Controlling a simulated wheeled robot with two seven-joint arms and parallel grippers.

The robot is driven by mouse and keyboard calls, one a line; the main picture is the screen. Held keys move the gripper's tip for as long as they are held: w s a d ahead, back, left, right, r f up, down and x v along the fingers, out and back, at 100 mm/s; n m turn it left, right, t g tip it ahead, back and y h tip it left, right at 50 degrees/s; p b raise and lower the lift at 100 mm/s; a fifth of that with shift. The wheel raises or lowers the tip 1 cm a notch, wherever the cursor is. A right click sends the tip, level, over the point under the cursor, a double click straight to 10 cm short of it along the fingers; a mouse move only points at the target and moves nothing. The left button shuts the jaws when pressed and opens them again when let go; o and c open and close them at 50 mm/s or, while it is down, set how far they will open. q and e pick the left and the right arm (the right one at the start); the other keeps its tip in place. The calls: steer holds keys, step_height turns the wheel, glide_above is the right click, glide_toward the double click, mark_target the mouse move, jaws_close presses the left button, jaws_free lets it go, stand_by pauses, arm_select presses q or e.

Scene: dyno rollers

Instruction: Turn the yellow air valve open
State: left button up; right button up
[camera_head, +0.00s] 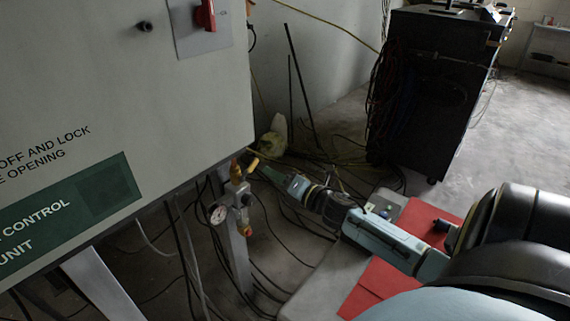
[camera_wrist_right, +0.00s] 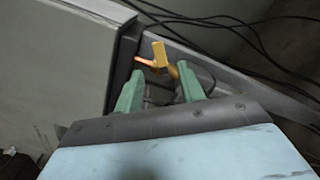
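The yellow air valve handle (camera_head: 253,164) sits at the top of a small fitting under the lower right corner of the control cabinet, in the head view. In the right wrist view the yellow handle (camera_wrist_right: 159,54) stands just beyond the fingertips, roughly in line with the gap between them. An orange-copper pipe piece (camera_wrist_right: 147,62) shows beside it. My right gripper (camera_head: 265,170) reaches in from the right, close to the handle. Its green fingers (camera_wrist_right: 160,78) are apart with nothing clearly held between them; contact cannot be told. My left gripper is not in view.
The grey control cabinet (camera_head: 110,85) fills the left, with a red switch (camera_head: 206,15). A pressure gauge (camera_head: 218,215) hangs below the valve beside a metal post (camera_head: 238,262). Cables cover the floor. A dark cart (camera_head: 425,95) stands behind; clear floor lies at right.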

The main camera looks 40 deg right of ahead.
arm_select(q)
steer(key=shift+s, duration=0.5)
arm_select(e)
steer(key=shift+s+d, duration=0.15)
steer(key=shift+s, duration=1.35)
